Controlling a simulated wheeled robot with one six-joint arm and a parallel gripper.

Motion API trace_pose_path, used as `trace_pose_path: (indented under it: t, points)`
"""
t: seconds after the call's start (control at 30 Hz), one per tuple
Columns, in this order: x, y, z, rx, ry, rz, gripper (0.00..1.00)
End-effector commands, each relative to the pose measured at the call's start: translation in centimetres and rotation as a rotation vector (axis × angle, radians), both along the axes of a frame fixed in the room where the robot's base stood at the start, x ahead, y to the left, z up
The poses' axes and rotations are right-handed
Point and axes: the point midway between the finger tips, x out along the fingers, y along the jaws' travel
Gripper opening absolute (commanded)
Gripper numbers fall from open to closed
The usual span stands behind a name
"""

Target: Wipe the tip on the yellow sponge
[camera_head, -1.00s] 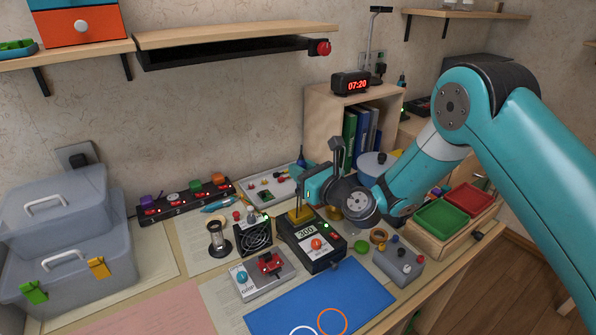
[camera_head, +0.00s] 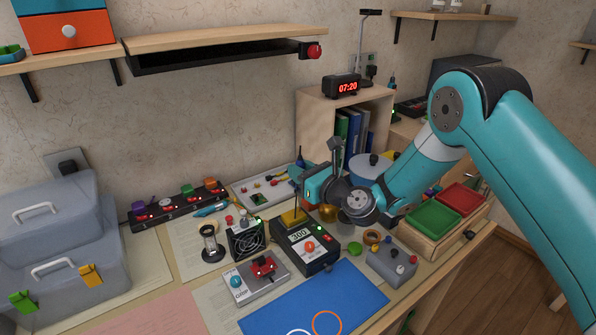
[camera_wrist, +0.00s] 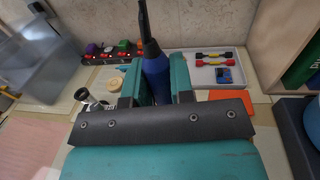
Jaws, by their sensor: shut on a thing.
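The yellow sponge (camera_head: 291,218) sits at the back of the black soldering station (camera_head: 309,247), whose display reads 300. My gripper (camera_head: 303,187) is shut on a blue-handled soldering iron (camera_wrist: 156,72), just above and behind the sponge. In the head view the iron's thin tip points down at the sponge. I cannot tell whether it touches. In the wrist view the blue handle stands between my two teal fingers, with its dark narrow end upward. The tip and sponge are hidden there.
A blue mat (camera_head: 350,300) lies in front. A grey block with knobs (camera_head: 391,264) and green and red bins (camera_head: 433,219) are to the right.

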Motion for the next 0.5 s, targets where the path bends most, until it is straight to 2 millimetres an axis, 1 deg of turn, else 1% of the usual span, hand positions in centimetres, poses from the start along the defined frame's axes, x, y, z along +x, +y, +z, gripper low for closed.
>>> trace_pose_path:
  t: [0.5]
  points:
    - [-0.69,0.98,-0.02,-0.001,0.002,0.002,0.01]
